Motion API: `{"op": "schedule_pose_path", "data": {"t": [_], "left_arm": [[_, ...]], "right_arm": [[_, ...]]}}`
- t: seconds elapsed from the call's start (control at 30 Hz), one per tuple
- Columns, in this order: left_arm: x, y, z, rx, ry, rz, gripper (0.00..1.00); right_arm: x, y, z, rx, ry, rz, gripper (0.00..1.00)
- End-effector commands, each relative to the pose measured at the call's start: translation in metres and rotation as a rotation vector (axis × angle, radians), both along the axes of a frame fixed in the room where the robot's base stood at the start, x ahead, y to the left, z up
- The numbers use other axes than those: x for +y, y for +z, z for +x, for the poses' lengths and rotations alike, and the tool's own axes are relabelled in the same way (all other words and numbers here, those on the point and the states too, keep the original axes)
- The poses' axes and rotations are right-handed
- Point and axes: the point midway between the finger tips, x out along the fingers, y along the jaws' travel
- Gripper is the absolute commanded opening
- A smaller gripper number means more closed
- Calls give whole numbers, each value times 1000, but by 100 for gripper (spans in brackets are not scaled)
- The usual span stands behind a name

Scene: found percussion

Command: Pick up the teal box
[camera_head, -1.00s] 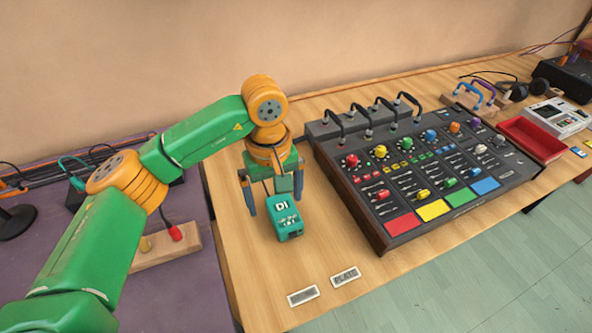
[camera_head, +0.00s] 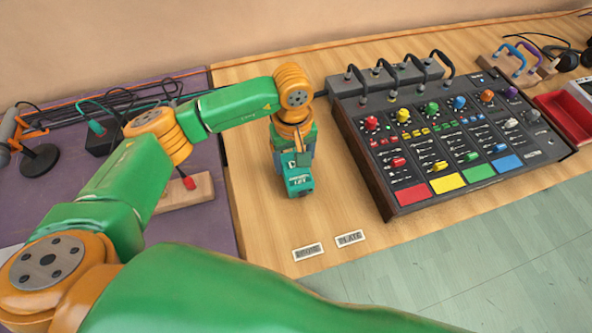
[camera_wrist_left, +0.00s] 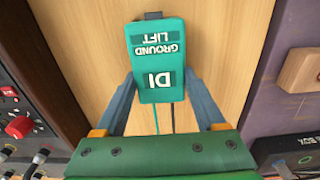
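The teal box (camera_head: 299,184), a small box with white lettering, is on the wooden table left of the mixing console. My left gripper (camera_head: 291,163) is over it, pointing down, and covers its far part. In the left wrist view the box (camera_wrist_left: 157,52) shows its "DI" and "GROUND LIFT" labels. It lies between the two blue fingers of my left gripper (camera_wrist_left: 159,84), which appear to touch its sides. I see no clear gap under the box. My right gripper is not in view.
The mixing console (camera_head: 445,150) stands to the right with cables arching at its back. A wooden block with a red plug (camera_head: 187,190) is on the purple surface to the left. Bare wood lies around the box.

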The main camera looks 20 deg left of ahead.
Motion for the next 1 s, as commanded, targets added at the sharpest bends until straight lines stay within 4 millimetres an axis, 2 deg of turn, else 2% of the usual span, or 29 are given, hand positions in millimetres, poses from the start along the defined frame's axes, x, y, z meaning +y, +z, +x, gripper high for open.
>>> {"op": "schedule_pose_path", "data": {"t": [0.03,0.2,0.23,0.53,0.7,0.77,0.93,1.0], "left_arm": [[0,0,0,0,0,0,51],[0,0,0,0,0,0,6],[0,0,0,0,0,0,0],[0,5,1,-1,1,-2,0],[-1,33,1,-6,-2,-1,0],[-9,45,-10,-6,-7,-3,0],[-34,92,-42,-10,-9,0,0],[-48,100,-62,-7,-14,0,0]], "right_arm": [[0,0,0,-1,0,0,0],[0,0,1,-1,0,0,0],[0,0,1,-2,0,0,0],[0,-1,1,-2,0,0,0],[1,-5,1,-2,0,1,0],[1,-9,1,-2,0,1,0],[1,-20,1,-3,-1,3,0],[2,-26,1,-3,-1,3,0]]}}
